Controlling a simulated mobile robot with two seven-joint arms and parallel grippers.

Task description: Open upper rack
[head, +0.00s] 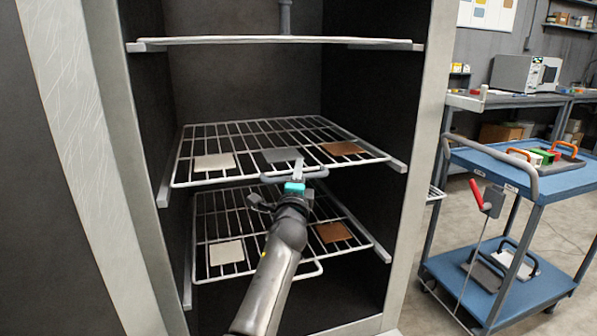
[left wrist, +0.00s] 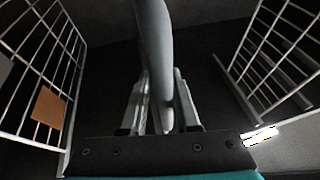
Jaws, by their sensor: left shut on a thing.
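The upper rack (head: 240,137) is a wire shelf on side rails inside the dark booth. It carries a white, a grey and a brown panel, and has a grey bar handle (head: 316,174) at the middle of its front edge. My left gripper (head: 297,172) is at this handle and shut on it. In the left wrist view, the handle bar (left wrist: 155,50) runs between the two fingers (left wrist: 160,110). The rack's front edge looks about level with the front ends of its rails. My right gripper is not in view.
A lower wire rack (head: 215,222) with white and brown panels sits below, partly hidden by my left arm. A white shelf (head: 270,41) is above.

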